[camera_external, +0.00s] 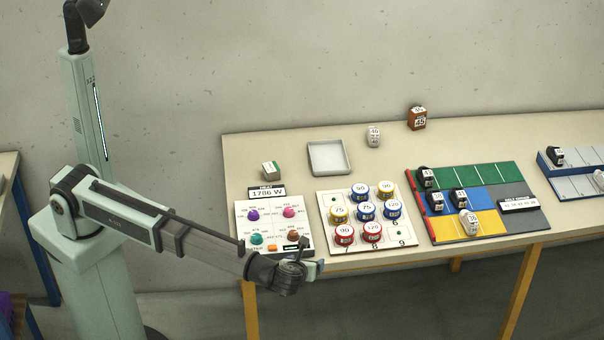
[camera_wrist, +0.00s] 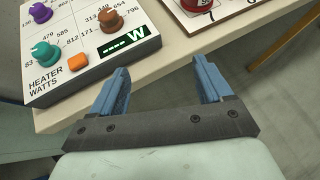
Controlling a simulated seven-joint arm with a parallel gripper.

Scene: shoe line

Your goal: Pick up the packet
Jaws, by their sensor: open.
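A small white and dark green block (camera_external: 271,171), likely the packet, lies on the table behind the heater panel in the external view. Its markings are too small to read. It does not show in the wrist view. My gripper (camera_external: 319,265) is at the table's front edge, in front of the heater panel and well apart from the block. In the wrist view my gripper (camera_wrist: 162,66) has its two blue fingers spread, with nothing between them.
The heater panel (camera_external: 274,222) with knobs stands on the table (camera_external: 460,143).

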